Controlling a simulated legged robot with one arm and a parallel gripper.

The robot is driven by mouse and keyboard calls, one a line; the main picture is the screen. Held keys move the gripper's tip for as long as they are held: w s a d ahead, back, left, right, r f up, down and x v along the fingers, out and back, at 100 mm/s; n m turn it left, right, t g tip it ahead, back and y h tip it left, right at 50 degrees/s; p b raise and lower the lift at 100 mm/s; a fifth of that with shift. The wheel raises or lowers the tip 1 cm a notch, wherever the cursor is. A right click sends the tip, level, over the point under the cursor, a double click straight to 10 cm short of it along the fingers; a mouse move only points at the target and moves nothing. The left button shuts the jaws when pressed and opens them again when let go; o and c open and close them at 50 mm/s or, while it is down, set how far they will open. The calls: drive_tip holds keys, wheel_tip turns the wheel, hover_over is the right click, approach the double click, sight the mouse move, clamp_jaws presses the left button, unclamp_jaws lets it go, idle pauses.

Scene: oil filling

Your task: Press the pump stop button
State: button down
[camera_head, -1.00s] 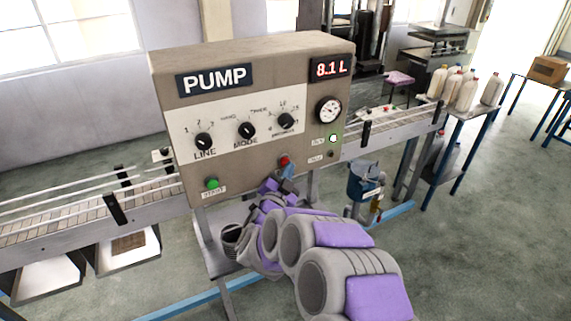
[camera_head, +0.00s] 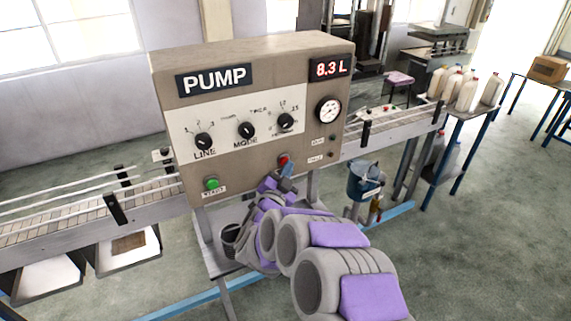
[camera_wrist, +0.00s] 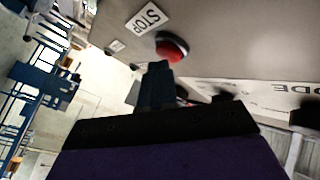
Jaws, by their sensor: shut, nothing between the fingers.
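The pump panel (camera_head: 250,165) is a beige box with a PUMP sign and a display (camera_head: 331,67) reading 8.3 L. The red stop button (camera_head: 283,160) is on its lower front. The button also shows in the wrist view (camera_wrist: 172,48), beside a STOP label (camera_wrist: 146,17). My gripper (camera_head: 288,171) is shut and empty, its fingertips right at the button. In the wrist view the fingertips (camera_wrist: 158,67) overlap the button's lower edge. I cannot tell if they touch it. The small run light (camera_head: 333,138) is dark.
A green start button (camera_head: 212,183) is at the panel's lower left, with several black knobs above. A conveyor (camera_head: 60,215) passes behind the panel. A blue bucket (camera_head: 362,185) hangs to the right. Several white bottles (camera_head: 466,92) stand at the right.

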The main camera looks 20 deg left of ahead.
drive_tip(key=shift+s+d, duration=0.55)
drive_tip(key=shift+d, duration=0.2)
drive_tip(key=s+d+b, duration=0.1)
drive_tip(key=s+d, duration=0.2)
drive_tip(key=shift+s+d, duration=0.1)
drive_tip(key=shift+d, duration=0.3)
idle(0.7)
